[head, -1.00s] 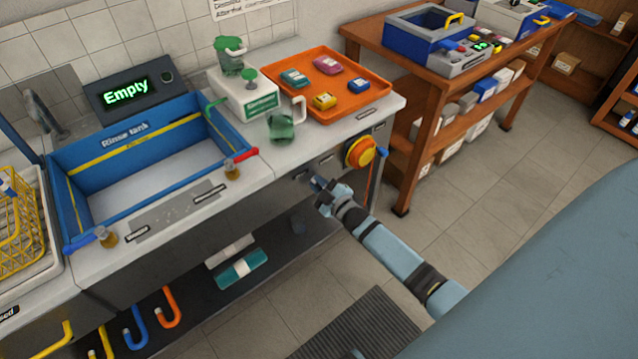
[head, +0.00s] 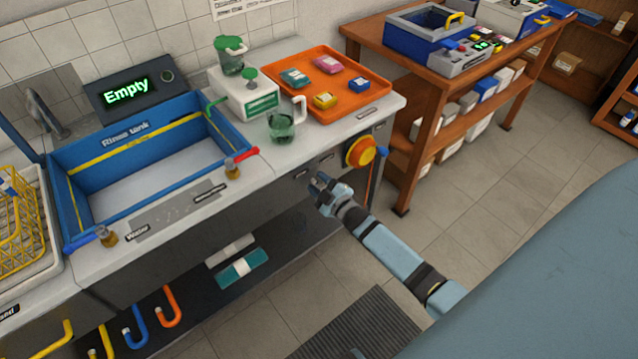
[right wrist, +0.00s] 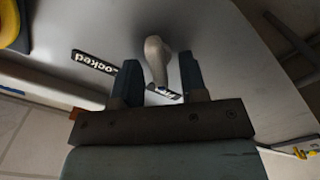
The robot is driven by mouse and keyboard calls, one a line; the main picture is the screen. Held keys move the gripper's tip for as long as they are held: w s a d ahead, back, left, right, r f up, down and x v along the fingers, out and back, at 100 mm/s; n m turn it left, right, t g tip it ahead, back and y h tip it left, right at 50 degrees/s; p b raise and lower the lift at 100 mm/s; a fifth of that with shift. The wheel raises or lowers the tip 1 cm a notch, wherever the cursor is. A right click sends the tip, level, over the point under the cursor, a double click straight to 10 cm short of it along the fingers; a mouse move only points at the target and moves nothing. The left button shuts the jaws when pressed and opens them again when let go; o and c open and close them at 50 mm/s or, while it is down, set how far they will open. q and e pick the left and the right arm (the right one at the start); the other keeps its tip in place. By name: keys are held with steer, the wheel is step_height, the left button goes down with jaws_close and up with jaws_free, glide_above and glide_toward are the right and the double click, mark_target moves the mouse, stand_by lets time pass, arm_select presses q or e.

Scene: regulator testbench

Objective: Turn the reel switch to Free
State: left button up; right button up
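The reel switch (right wrist: 155,58) is a pale, rounded lever on the grey bench front in the right wrist view. A label reading "Locked" (right wrist: 94,61) lies to its left. A second label (right wrist: 165,93) lies by its lower end, partly covered and hard to read. My right gripper (right wrist: 160,78) is open, with one finger on each side of the lever and a visible gap at least on the right side. In the head view my right gripper (head: 320,186) is at the bench front, left of and below the orange reel (head: 360,152); the lever is not clear there. My left gripper is out of view.
The bench top holds a blue rinse tank (head: 150,160), a glass mug (head: 282,124) and an orange tray (head: 376,92). A wooden table (head: 402,52) stands to the right. Open floor lies in front of the bench.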

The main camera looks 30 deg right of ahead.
steer(key=s+d, duration=0.1)
steer(key=s, duration=1.2)
steer(key=shift+s, duration=0.4)
